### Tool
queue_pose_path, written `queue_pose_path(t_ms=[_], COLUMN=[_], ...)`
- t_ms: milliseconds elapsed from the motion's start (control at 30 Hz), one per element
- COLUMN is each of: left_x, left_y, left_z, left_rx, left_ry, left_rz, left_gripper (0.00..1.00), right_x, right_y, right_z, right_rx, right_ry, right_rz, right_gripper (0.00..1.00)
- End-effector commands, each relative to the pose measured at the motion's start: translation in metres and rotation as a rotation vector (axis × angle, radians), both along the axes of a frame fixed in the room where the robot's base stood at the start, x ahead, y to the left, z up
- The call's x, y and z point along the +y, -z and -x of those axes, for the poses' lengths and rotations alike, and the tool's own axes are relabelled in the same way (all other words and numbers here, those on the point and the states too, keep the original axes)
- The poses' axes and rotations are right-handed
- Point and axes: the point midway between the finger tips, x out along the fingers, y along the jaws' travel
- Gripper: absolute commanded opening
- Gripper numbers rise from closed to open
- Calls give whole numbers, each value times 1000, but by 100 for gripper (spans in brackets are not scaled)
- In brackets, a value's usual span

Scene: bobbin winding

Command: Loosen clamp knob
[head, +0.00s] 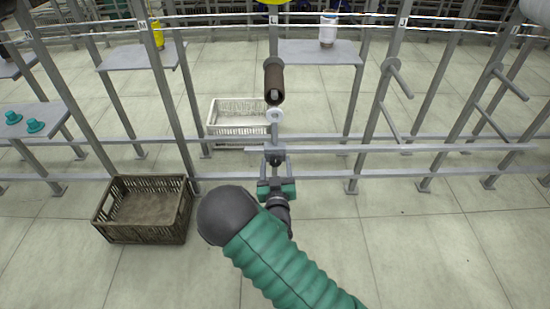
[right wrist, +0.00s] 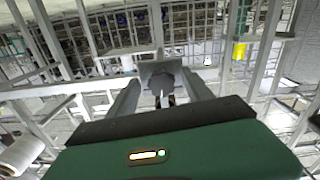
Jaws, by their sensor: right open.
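A small dark clamp knob (head: 276,160) sits on the upright post below the brown bobbin (head: 273,80) and a pale ring (head: 274,115). My left gripper is not in view.
A horizontal grey rail (head: 400,149) runs right from the knob. A brown crate (head: 125,238) stands on the floor at left, a white crate (head: 238,106) behind the frame. Upright posts stand on both sides. A shelf at right holds a white spool (head: 328,30).

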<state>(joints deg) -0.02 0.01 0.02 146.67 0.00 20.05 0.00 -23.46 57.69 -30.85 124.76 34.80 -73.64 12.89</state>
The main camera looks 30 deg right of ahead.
Motion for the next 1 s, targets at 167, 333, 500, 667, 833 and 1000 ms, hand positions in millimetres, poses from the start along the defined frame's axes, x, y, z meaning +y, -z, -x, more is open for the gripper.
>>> queue_pose_path(t_ms=[167,333,500,667,833,1000], left_x=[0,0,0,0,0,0], left_y=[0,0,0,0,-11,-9], left_z=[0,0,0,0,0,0], left_rx=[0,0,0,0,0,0], left_ry=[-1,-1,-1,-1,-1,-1], left_rz=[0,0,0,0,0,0], left_gripper=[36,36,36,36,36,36], right_x=[0,-2,-2,-2,-1,-1], right_y=[1,2,2,2,0,2], right_z=[-1,-1,-1,-1,-1,-1], right_rx=[0,2,2,3,58,65], right_ry=[-1,-1,-1,0,-1,-2], right_rz=[-1,-3,-3,-3,85,98], right_gripper=[59,37,15,0,0,0])
